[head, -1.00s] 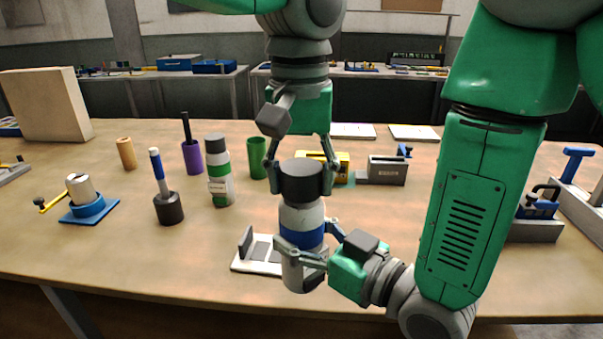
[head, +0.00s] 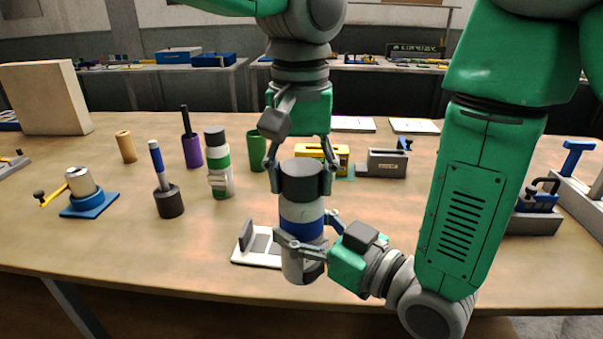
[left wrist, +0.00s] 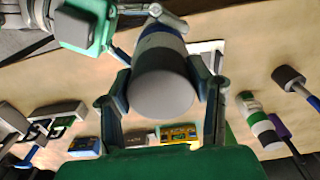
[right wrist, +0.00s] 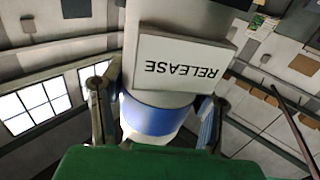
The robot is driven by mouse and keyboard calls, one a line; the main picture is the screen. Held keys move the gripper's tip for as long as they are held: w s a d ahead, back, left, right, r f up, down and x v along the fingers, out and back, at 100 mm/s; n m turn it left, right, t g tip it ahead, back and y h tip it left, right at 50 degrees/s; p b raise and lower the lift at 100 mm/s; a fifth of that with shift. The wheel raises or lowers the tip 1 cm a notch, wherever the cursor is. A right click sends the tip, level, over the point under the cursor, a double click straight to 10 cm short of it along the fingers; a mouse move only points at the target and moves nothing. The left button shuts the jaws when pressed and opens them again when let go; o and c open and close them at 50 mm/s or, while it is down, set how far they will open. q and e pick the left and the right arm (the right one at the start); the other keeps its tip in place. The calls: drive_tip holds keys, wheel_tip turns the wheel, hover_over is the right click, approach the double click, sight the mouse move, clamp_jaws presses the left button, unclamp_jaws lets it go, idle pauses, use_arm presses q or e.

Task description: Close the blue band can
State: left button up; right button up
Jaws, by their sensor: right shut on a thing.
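The blue band can (head: 302,228) is upright above the table's front part, white and grey with a blue band. My right gripper (head: 302,250) is shut on its lower body. The right wrist view shows the blue band (right wrist: 155,118) between its fingers and a white plate reading RELEASE on the can's side. A dark grey cap (head: 302,170) is at the top of the can. My left gripper (head: 302,182) points down with its fingers on both sides of the cap, shut on it. In the left wrist view the cap (left wrist: 160,90) fills the jaws. Whether the cap is fully seated cannot be told.
A white and grey holder (head: 256,252) lies behind the can. A green band can (head: 218,165), a green cup (head: 256,150), a purple cup (head: 192,150), a dark round base with a blue-handled tool (head: 169,200) and a blue fixture (head: 92,203) stand left. The table's front left is clear.

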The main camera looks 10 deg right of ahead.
use_arm(q)
drive_tip(key=o, duration=0.5)
drive_tip(key=shift+r, duration=0.1)
wheel_tip(320, 180, up, 12)
drive_tip(key=shift+f, duration=0.15)
drive_tip(key=shift+w, duration=0.1)
idle(0.5)
